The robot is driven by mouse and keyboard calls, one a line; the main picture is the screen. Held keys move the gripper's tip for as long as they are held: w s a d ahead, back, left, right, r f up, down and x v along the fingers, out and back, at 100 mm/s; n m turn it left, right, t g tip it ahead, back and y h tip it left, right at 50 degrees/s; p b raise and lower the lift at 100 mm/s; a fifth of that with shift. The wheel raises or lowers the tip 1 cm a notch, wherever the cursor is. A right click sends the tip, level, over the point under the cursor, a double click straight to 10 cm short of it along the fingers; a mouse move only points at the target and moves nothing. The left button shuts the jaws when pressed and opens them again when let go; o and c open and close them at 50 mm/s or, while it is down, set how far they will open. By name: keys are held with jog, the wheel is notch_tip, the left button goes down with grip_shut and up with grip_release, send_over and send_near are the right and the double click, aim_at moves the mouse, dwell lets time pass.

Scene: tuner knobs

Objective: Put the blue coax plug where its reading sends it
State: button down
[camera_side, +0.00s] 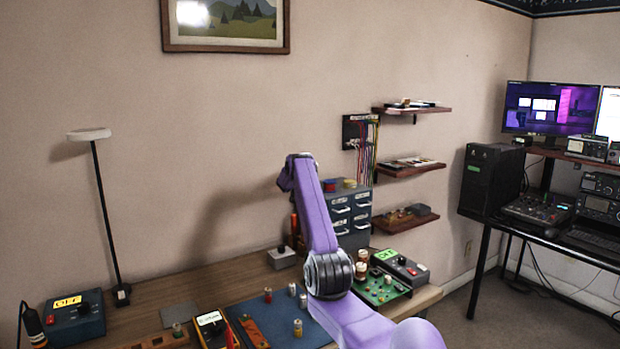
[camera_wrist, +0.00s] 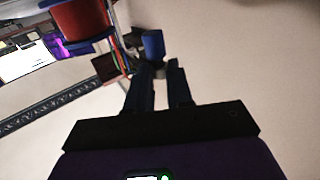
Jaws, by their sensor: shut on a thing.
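The blue coax plug (camera_wrist: 152,44) shows in the wrist view as a blue cylinder at the far end of my fingers. My gripper (camera_wrist: 160,72) is shut on it, with a dark finger on each side of its lower part. In the side view my purple arm rises above the bench, and the fingers and plug cannot be made out there. A tester with a pale screen (camera_side: 211,320) stands at the bench front; its reading is too small to tell. A yellow-screened blue box (camera_side: 78,321) at left and a green-screened grey box (camera_side: 408,272) at right appear to read OFF.
A blue mat (camera_side: 277,312) carries several small metallic cylinders. A green circuit board (camera_side: 384,290) with tall copper-coloured parts lies right of my arm. A drawer cabinet (camera_side: 350,220) stands behind. A lamp (camera_side: 107,220) rises at left.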

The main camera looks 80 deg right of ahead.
jog(key=s+a+r, duration=0.5)
jog(key=a+r, duration=0.4)
jog(key=a, duration=0.3)
jog(key=w+a+f+n+t+y, duration=0.1)
jog(key=w+a+f+n+t, duration=0.2)
jog(key=w+a, duration=0.6)
jog(key=w+a+f+n+t+y, duration=0.1)
jog(key=w+a+n+t, duration=0.2)
jog(key=w+a+t, duration=0.55)
jog(key=w+a+f+n+t+y, duration=0.1)
jog(key=w+a+f+n+t, duration=0.15)
jog(key=w+a, duration=0.6)
jog(key=w+a+f+n+t+y, duration=0.1)
jog(key=w+a+n+t+y, duration=0.2)
jog(key=a, duration=0.5)
jog(key=w+a+f+n+t+y, duration=0.2)
jog(key=w+a+n, duration=0.1)
jog(key=w+a, duration=0.3)
jog(key=s+a+n+y, duration=0.2)
jog(key=a+y, duration=0.1)
jog(key=a, duration=0.4)
jog(key=s+a+f+n+t+y, duration=0.1)
jog(key=a+y, duration=0.2)
jog(key=a, duration=0.4)
jog(key=s+a+f+n+t+y, duration=0.1)
jog(key=s+a+n+y, duration=0.1)
jog(key=a, duration=0.5)
jog(key=shift+s+a+f+n+y, duration=0.2)
jog(key=shift+s+a+n+y, duration=0.15)
jog(key=shift+y, duration=0.45)
